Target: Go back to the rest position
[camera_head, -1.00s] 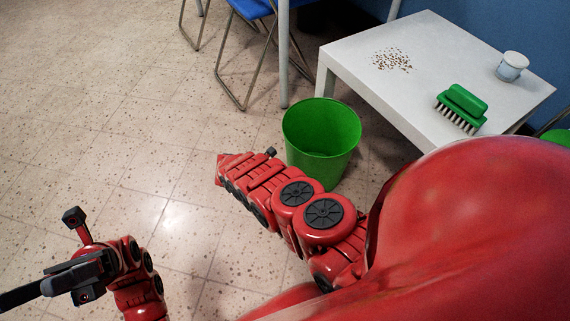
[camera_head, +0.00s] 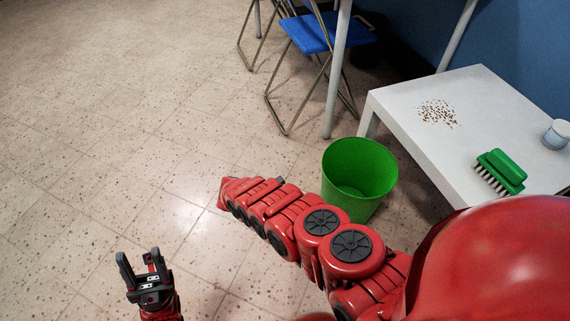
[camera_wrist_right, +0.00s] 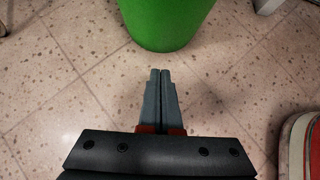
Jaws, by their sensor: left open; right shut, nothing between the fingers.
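My left gripper (camera_head: 140,268) is at the lower left of the head view. Its two dark fingers are apart with nothing between them, over bare floor. My right arm reaches across the middle of the head view, and its gripper is hidden there. In the right wrist view my right gripper (camera_wrist_right: 159,72) has its two grey fingers together, with nothing between them. It is over the tiled floor, and the green bin shows just beyond the fingertips in that picture.
An empty-looking green bin (camera_head: 358,185) stands on the floor beside my right arm. A blue chair (camera_head: 308,33) stands behind. The floor at left is clear.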

